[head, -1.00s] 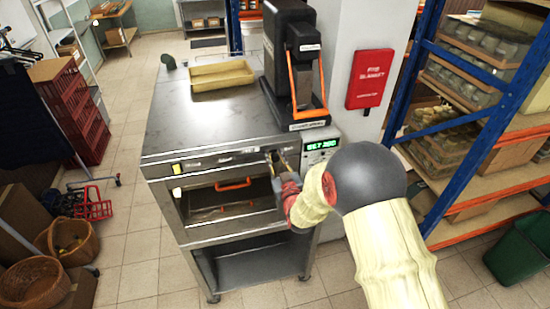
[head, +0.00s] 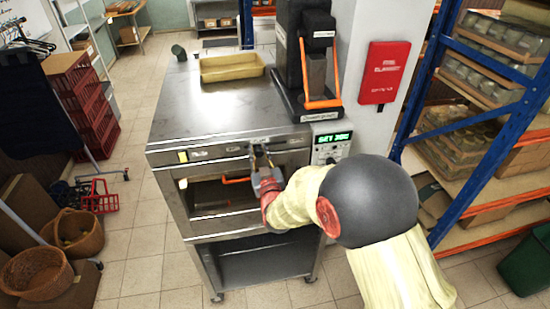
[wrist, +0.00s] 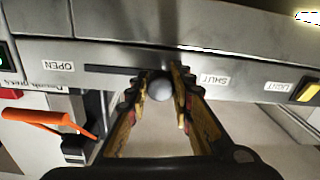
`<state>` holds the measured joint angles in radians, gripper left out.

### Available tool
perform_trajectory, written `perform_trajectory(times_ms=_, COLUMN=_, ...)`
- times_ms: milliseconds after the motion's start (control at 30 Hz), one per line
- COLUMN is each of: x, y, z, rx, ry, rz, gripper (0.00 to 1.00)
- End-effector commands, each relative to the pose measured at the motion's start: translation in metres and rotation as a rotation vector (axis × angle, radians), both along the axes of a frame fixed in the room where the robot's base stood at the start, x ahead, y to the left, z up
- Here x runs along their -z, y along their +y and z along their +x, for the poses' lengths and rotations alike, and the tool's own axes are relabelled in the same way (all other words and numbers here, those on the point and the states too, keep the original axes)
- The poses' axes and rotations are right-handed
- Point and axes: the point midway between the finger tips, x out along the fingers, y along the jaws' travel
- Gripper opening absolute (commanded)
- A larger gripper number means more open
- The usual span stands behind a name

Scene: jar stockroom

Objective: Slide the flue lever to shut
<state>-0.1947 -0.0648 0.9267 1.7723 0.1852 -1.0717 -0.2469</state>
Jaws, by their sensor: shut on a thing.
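The flue lever shows as a round grey knob (wrist: 160,88) in the wrist view, at a dark slot (wrist: 112,69) in the oven's front panel. The slot has an OPEN label (wrist: 58,66) at its left end and a SHUT label (wrist: 213,80) on the right. The knob is toward the SHUT side; my finger hides the slot's right end. My gripper (wrist: 162,82) is shut on the knob, one finger on each side. In the head view, my gripper (head: 261,158) is at the upper front of the steel oven (head: 215,115).
A dark press (head: 305,60) with an orange lever stands on the oven's right rear, beside a green display (head: 333,138). A tan tray (head: 230,69) lies on top. A blue rack (head: 495,150) stands at right.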

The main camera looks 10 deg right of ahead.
Motion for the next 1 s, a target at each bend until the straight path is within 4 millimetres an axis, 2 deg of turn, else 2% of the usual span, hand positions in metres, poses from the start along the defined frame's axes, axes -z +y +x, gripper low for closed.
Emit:
perform_trajectory(times_ms=33, x=0.003, y=0.012, z=0.0, rx=-0.006, ry=-0.004, rz=0.001, gripper=0.0)
perform_trajectory(times_ms=200, x=0.001, y=0.032, z=0.0, rx=-0.002, ry=-0.003, rz=0.001, gripper=0.0)
perform_trajectory(times_ms=567, x=-0.002, y=0.037, z=0.0, rx=-0.004, ry=0.0, rz=0.001, gripper=0.0)
perform_trajectory(times_ms=600, x=-0.002, y=0.037, z=0.0, rx=-0.005, ry=0.0, rz=0.001, gripper=0.23)
perform_trajectory(times_ms=900, x=-0.002, y=0.036, z=0.0, rx=-0.003, ry=0.0, rz=0.001, gripper=0.4)
perform_trajectory(times_ms=1000, x=-0.001, y=0.035, z=0.0, rx=-0.002, ry=-0.001, rz=0.001, gripper=0.42)
